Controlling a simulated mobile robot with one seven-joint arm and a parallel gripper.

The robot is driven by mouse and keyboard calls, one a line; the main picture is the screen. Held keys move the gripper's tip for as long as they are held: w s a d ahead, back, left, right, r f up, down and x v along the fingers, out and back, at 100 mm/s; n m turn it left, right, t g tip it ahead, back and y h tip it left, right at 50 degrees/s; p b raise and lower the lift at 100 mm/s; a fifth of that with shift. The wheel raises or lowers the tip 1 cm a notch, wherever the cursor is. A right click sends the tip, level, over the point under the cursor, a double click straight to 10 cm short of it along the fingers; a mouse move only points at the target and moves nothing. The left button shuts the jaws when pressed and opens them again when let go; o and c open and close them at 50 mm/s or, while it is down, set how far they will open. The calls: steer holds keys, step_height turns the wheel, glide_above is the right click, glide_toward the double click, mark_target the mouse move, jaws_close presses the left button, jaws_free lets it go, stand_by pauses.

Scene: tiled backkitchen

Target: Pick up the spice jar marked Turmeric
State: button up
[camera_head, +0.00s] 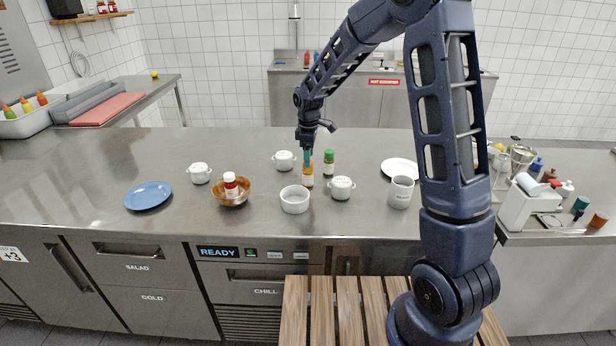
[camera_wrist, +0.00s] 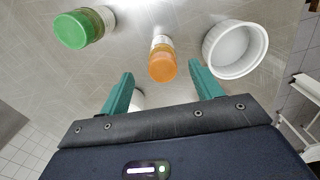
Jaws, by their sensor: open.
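A jar with an orange cap (camera_head: 308,179) stands on the steel counter, directly below my gripper (camera_head: 308,157). In the wrist view the orange-capped jar (camera_wrist: 162,62) lies just beyond the gap between my teal fingertips (camera_wrist: 163,86), which are apart with no jar held. A green-capped jar (camera_head: 329,163) stands just behind it to the right, and it also shows in the wrist view (camera_wrist: 84,29). A red-capped jar (camera_head: 231,184) is in a wooden bowl further left. The label writing is too small to read, so I cannot tell which jar says Turmeric.
A white ramekin (camera_head: 295,200) stands close to the orange-capped jar. Lidded white pots (camera_head: 341,188) (camera_head: 284,160) are near it on either side. A blue plate (camera_head: 148,196), a white plate (camera_head: 398,169) and a grey-white mug (camera_head: 401,192) stand further out.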

mark_target(308, 174)
steer(key=shift+s+f, duration=0.15)
steer(key=shift+f, duration=2.8)
steer(key=c, duration=1.1)
steer(key=shift+a+r, duration=0.1)
